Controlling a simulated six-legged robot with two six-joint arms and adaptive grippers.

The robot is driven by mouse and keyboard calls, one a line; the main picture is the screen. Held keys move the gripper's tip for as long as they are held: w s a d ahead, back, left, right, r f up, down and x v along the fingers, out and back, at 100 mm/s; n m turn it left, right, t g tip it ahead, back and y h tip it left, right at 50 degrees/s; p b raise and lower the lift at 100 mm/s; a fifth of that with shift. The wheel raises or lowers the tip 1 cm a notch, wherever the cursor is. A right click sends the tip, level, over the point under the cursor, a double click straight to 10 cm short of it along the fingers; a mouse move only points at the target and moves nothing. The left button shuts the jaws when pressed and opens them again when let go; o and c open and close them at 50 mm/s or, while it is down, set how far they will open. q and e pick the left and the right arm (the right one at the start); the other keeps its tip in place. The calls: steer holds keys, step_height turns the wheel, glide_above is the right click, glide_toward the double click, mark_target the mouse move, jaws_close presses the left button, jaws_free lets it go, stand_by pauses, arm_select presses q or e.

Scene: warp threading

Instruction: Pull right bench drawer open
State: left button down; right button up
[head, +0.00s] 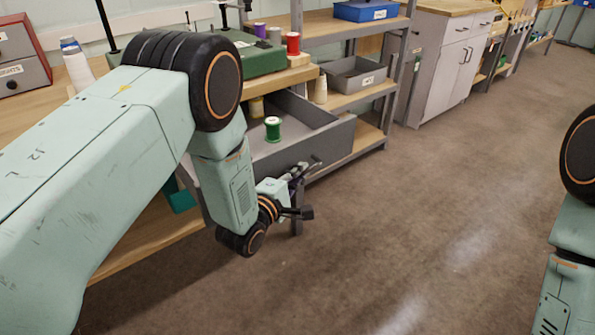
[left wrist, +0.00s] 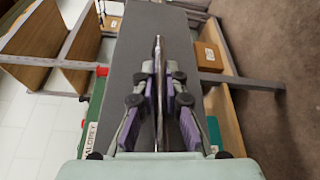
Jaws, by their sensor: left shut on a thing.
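The grey bench drawer (head: 333,143) stands pulled out from under the bench, and its inside shows in the head view. A green spool (head: 272,130) stands upright in it. My left gripper (head: 299,178) is at the drawer front. In the left wrist view its fingers (left wrist: 162,92) are shut on the thin metal drawer handle (left wrist: 158,60), with the grey drawer front (left wrist: 130,62) behind. The arm hides part of the drawer's left side in the head view. My right arm shows only at the right edge; its gripper is out of view.
A green machine (head: 255,57) and several thread spools, one red (head: 293,43), stand on the bench above. A shelf with a grey bin (head: 355,75) and a cream cone (head: 320,90) adjoins at right. The floor (head: 430,200) ahead is clear.

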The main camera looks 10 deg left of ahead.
arm_select(q)
steer(key=shift+d+r, duration=0.1)
steer(key=shift+d, duration=0.05)
steer(key=c, duration=1.4)
jaws_free()
steer(key=shift+s, duration=0.15)
steer(key=f+v, duration=0.1)
steer(key=v, duration=1.1)
steer(key=shift+r, duration=0.4)
